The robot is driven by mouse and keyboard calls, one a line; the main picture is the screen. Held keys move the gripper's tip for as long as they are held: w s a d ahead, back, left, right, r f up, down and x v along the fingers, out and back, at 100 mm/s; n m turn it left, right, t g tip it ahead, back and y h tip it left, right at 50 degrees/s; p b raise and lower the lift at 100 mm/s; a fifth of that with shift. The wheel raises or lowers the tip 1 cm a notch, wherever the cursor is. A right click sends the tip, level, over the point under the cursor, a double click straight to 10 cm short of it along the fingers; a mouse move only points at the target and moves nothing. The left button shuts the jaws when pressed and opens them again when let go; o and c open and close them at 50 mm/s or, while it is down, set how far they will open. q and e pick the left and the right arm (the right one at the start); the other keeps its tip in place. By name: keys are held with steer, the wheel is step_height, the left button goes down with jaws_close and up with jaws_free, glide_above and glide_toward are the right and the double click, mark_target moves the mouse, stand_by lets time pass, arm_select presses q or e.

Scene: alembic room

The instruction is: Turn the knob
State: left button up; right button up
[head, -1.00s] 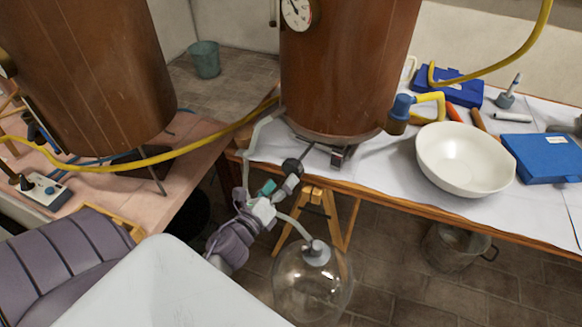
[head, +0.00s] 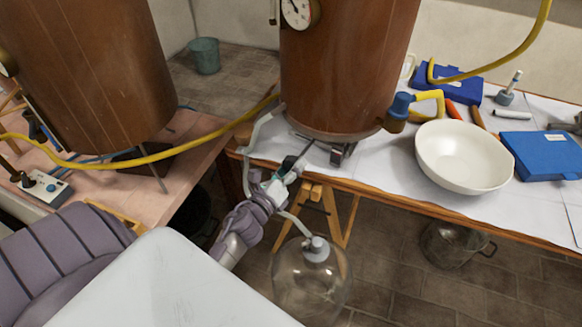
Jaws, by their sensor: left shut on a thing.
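A small dark knob (head: 288,162) shows at the front edge of the table, below the middle copper vessel (head: 345,60). My left gripper (head: 291,170) is shut on it, and its fingers hide most of the knob. The wrist comes up from the lower left, and the gripper is just in front of the vessel's base. How far the knob is turned cannot be told. My right gripper is not in view.
A clear glass flask (head: 312,285) with a pale hose stands below the gripper. A white bowl (head: 465,158) and a blue case (head: 545,157) lie on the table to the right. A yellow hose (head: 150,158) crosses to the left.

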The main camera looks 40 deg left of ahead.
arm_select(q)
steer(key=shift+c, duration=0.8)
steer(key=shift+n, duration=0.4)
steer(key=n+p, duration=0.1)
steer(key=n, duration=0.3)
steer(key=shift+n, duration=0.3)
steer(key=n+p, duration=0.2)
steer(key=n, duration=0.4)
steer(key=n+p, duration=0.2)
steer(key=n, duration=0.4)
steer(key=shift+n+p, duration=0.4)
steer(key=n+p, duration=0.1)
steer(key=n, duration=0.3)
steer(key=shift+f+n, duration=0.1)
steer(key=shift+n, duration=0.3)
steer(key=shift+s, duration=0.1)
